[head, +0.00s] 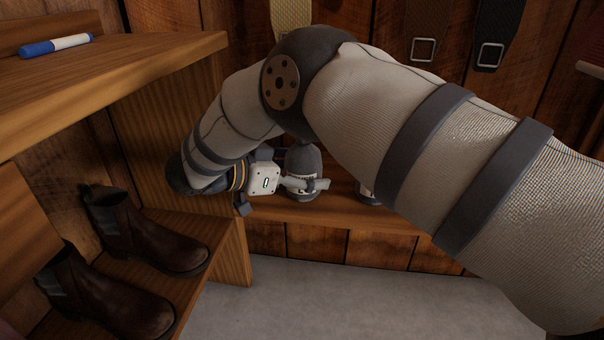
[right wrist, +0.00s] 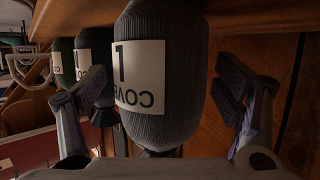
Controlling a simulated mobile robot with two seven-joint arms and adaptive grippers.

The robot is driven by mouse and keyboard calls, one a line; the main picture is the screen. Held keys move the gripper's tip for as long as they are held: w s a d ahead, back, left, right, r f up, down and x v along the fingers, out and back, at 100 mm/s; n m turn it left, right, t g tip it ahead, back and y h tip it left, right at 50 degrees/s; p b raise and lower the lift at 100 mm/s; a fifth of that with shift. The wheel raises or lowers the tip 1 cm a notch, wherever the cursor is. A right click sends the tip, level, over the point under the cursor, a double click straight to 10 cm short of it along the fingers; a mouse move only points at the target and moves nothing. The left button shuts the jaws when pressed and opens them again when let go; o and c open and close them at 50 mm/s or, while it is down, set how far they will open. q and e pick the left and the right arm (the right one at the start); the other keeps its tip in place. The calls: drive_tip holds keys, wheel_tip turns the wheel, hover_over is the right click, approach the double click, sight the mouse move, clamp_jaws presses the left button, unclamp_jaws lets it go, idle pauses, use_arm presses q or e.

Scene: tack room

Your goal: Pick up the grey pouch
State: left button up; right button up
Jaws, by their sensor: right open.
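The grey pouch (right wrist: 185,50) is a dark grey, ribbed, rounded bag with a white label. It fills the middle of the right wrist view, where it appears upside down. In the head view the pouch (head: 302,161) stands on the low wooden bench, partly covered by my gripper. My right gripper (right wrist: 165,103) is open, with one finger on each side of the pouch and visible gaps to it. In the head view one finger of the right gripper (head: 312,184) crosses in front of the pouch; the other is hidden. My left gripper is not in view.
Beside it stand another dark pouch (right wrist: 93,60) and a greenish pouch (right wrist: 62,68), both labelled. The bench (head: 335,208) runs along the plank wall. Brown boots (head: 140,236) sit on a shelf at left; a blue-and-white marker (head: 56,45) lies above. Grey floor (head: 340,300) is clear.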

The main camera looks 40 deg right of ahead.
drive_tip(key=shift+d, duration=0.1)
drive_tip(key=c, duration=1.4)
drive_tip(key=shift+r, duration=0.1)
